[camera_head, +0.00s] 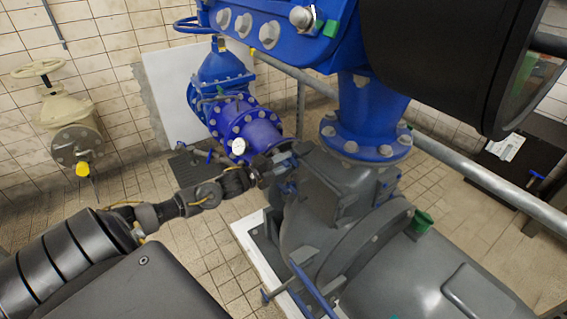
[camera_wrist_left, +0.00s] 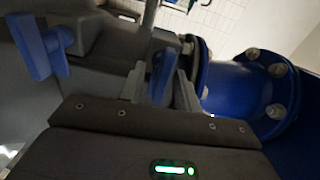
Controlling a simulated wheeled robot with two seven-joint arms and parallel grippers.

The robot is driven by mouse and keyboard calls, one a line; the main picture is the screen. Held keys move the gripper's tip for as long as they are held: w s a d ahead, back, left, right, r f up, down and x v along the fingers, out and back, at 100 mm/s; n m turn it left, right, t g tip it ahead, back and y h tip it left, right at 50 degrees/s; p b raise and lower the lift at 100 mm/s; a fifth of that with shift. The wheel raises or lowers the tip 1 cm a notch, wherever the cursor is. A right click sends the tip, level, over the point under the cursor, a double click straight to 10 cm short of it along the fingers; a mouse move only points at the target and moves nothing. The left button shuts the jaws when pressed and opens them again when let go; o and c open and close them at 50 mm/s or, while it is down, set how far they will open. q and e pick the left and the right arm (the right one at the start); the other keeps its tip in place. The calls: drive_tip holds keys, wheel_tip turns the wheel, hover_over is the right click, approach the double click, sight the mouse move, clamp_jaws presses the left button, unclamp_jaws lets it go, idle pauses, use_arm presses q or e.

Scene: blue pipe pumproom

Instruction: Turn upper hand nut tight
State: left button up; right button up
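The upper hand nut, a blue wing-shaped handle (camera_wrist_left: 163,76), shows in the left wrist view between the two grey fingers of my left gripper (camera_wrist_left: 158,90). The handle fills most of the gap, but I cannot tell whether both fingers press on it. In the head view my left gripper (camera_head: 272,163) reaches in from the left to the side of the grey pump housing (camera_head: 318,215) and largely hides the nut. A second blue hand nut (camera_wrist_left: 42,48) stands at the left of the wrist view, apart from the fingers. My right gripper is not in view.
A blue flanged pipe (camera_head: 362,125) rises from the housing, and a large black cylinder (camera_head: 430,50) hangs above. Blue pipework (camera_head: 245,125) stands behind my left gripper. A grey rail (camera_head: 470,170) runs at the right. Tiled floor (camera_head: 205,245) is clear at the lower left.

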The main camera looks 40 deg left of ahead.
use_arm(q)
drive_tip(key=v, duration=1.1)
drive_tip(key=shift+w, duration=0.1)
idle(0.4)
